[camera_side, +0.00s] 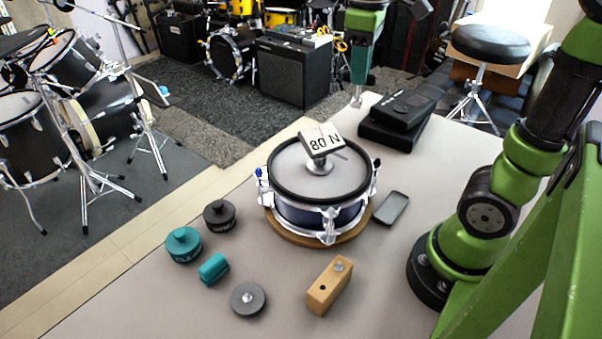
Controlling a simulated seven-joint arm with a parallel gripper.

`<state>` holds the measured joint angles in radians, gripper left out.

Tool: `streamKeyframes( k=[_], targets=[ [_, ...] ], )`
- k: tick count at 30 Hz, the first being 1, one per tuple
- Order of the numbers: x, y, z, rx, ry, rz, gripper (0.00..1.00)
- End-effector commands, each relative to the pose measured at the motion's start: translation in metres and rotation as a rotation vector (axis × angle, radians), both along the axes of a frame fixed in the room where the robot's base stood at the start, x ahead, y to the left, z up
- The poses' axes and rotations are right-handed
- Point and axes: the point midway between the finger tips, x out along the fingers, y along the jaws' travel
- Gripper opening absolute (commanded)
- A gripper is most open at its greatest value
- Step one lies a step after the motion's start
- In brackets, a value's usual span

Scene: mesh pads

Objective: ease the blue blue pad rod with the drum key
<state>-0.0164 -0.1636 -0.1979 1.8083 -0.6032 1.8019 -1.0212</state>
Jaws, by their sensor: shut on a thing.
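A small practice drum (318,213) with a dark blue shell, black hoop and grey mesh head sits on a round wooden base on the table. The blue rod (259,173) stands at its left rim, with a bright blue top. Other rods show at the front and right of the rim. My gripper (357,92) is up behind the drum, to its right, clear of the rods. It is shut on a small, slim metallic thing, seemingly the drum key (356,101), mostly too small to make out.
A gauge reading 80 N (321,141) stands on the drum head. Teal and black weights (184,246), a grey disc (248,299) and a wooden block (330,287) lie in front. A phone-like slab (392,208) and black pedal (397,118) are right.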

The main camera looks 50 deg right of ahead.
Motion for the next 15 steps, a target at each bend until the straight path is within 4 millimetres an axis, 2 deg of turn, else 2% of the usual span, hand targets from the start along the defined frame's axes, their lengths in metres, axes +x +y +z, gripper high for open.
streamKeyframes(
  k=[5,9,15],
  targets=[
    [0.052,0.042,0.002,-0.004,0.0,-0.086,0.0],
    [0.089,0.086,-0.001,-0.003,-0.002,-0.165,0.0],
    [0.117,0.133,-0.007,0.005,-0.004,-0.246,0.0]
  ],
)
